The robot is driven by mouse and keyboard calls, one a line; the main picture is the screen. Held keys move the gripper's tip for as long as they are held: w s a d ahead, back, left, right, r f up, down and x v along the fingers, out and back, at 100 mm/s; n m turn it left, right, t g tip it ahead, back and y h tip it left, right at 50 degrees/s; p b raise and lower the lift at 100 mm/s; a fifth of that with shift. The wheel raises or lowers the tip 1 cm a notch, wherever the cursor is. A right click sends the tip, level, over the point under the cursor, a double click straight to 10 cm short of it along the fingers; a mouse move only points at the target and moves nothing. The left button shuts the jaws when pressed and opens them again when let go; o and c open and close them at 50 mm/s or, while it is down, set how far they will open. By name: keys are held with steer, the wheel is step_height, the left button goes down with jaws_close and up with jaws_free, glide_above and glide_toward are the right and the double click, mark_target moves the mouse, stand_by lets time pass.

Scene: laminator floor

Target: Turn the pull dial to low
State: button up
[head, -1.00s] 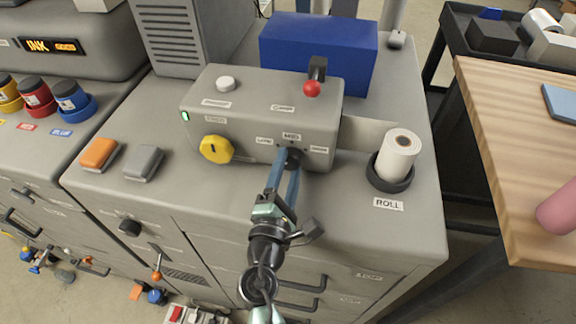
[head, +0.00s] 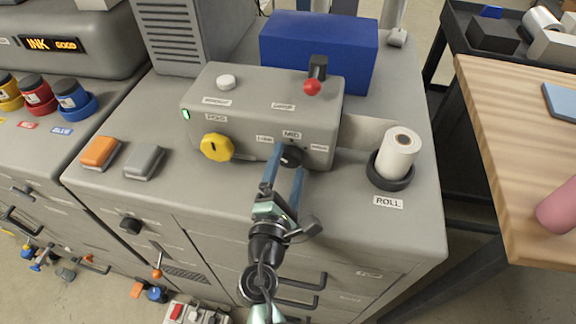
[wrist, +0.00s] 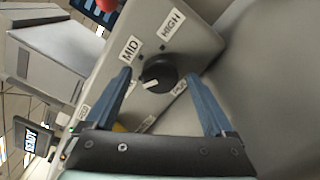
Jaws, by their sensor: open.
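The pull dial is a round black knob (head: 291,157) on the front right of the grey laminator box. The labels beside it include MID (head: 291,134), with one to its left and one to its right. In the wrist view the knob (wrist: 157,73) has a white mark pointing to the lower left of the picture. MID and HIGH are readable there; the label on the low side is partly hidden by a finger. My gripper (head: 284,176) is open, with its blue fingers on either side of the knob, apart from it in the wrist view.
A yellow dial (head: 216,148) sits left on the same box, and a red-tipped lever (head: 312,87) and white button (head: 226,82) are on top. A paper roll (head: 398,154) stands to the right. Orange (head: 100,152) and grey (head: 145,161) blocks lie left.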

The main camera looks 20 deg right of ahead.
steer(key=b+v, duration=0.3)
steer(key=v, duration=1)
steer(key=shift+b, duration=0.4)
